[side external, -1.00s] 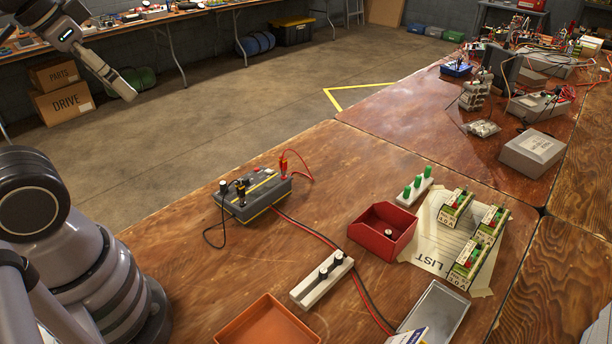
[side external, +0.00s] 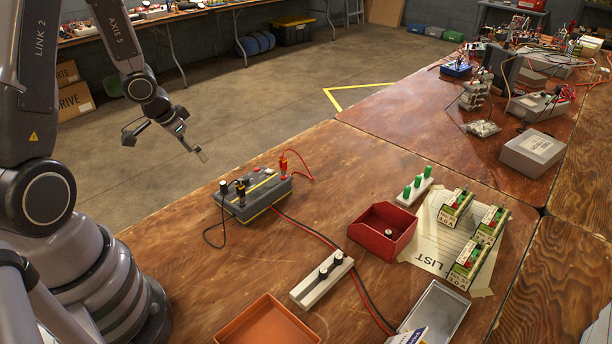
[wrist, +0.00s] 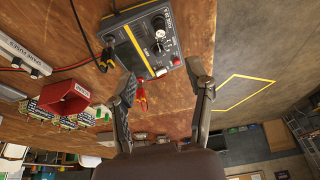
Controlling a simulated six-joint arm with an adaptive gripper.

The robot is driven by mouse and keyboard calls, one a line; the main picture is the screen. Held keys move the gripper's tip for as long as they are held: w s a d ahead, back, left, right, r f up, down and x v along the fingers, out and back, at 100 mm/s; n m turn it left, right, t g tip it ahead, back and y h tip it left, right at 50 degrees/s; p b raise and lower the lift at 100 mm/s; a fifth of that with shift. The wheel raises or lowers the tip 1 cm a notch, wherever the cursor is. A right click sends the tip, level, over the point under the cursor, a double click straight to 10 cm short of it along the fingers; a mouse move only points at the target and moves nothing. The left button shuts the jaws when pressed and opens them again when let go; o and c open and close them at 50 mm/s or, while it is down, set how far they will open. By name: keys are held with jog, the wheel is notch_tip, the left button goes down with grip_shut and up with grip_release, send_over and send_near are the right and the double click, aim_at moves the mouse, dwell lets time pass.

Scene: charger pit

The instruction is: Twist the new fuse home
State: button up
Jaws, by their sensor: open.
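My gripper (side external: 166,146) is open and empty, held in the air left of the grey meter box. In the wrist view its two fingers (wrist: 163,75) stand wide apart with the box beyond them. The grey box (side external: 258,197) has a yellow stripe, a knob, and black and red plugs; it also shows in the wrist view (wrist: 130,42). A white rail (side external: 307,291) bears a few dark-bodied, pale-topped pieces; its label seems to read spare fuses. A small round-topped piece (side external: 388,232) lies in the red bin (side external: 369,238). I cannot tell which is the new fuse.
Several small circuit modules (side external: 466,262) stand on a taped paper list (side external: 424,252). A rail with green pieces (side external: 415,191), an orange tray (side external: 235,326) and a metal tray (side external: 459,298) stand nearby. Red and black cables (side external: 345,258) cross the table.

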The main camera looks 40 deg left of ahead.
aim_at(222, 183)
jog(key=x, duration=1.3)
jog(key=shift+w+f, duration=0.2)
jog(key=shift+f, duration=0.05)
jog(key=c, duration=0.8)
jog(key=o, duration=0.8)
